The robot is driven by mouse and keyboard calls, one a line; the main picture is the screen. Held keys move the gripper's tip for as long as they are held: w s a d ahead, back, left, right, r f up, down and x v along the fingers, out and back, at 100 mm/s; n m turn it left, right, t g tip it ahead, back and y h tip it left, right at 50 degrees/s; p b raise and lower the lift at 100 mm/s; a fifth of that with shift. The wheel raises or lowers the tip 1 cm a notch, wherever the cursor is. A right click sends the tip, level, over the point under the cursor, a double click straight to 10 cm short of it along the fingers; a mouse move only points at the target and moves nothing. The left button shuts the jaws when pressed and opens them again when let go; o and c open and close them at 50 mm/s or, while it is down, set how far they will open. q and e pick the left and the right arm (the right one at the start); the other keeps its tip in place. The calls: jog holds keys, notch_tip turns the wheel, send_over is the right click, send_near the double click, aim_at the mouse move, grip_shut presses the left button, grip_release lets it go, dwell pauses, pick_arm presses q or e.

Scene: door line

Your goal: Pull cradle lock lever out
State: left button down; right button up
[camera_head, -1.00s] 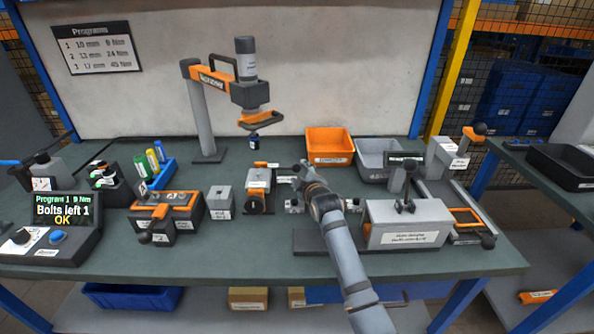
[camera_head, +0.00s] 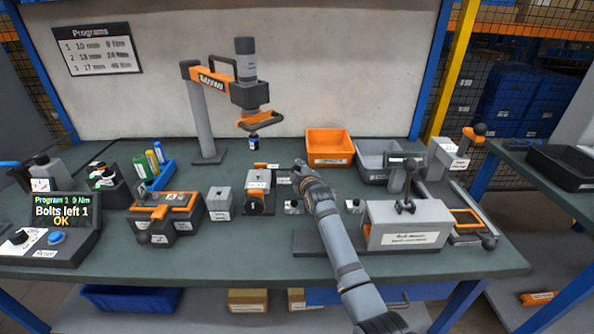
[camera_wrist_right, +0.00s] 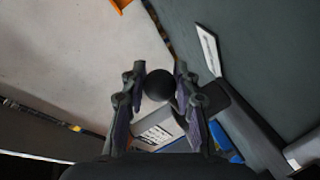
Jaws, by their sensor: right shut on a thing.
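My right gripper (camera_head: 298,170) is over the middle of the bench, seen from behind its own wrist. In the right wrist view its two fingers (camera_wrist_right: 158,88) are shut on a black ball knob (camera_wrist_right: 160,84), which I take to be the end of the cradle lock lever. A pale block with a label (camera_wrist_right: 155,135) shows just beyond the knob. In the head view the knob and lever are hidden behind my gripper and wrist. An orange and grey fixture (camera_head: 257,182) stands just left of the gripper. My left gripper is not in view.
An orange bin (camera_head: 329,160) and a grey bin (camera_head: 372,172) stand behind. A grey labelled block (camera_head: 408,238) with a black-knobbed lever sits right of my arm. A hanging orange-handled tool (camera_head: 260,122) is above left. The bench front (camera_head: 230,255) is clear.

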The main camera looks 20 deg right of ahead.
jog(key=shift+f, duration=0.1)
grip_shut()
jog(key=shift+s+d+p, duration=0.15)
jog(key=shift+d+p, duration=0.4)
jog(key=shift+d, duration=0.05)
jog(key=shift+s+d+p, duration=0.15)
jog(key=shift+d+p, duration=0.35)
jog(key=shift+d, duration=0.25)
jog(key=o, duration=0.7)
grip_release()
jog(key=o, duration=0.4)
jog(key=shift+s+d, duration=0.15)
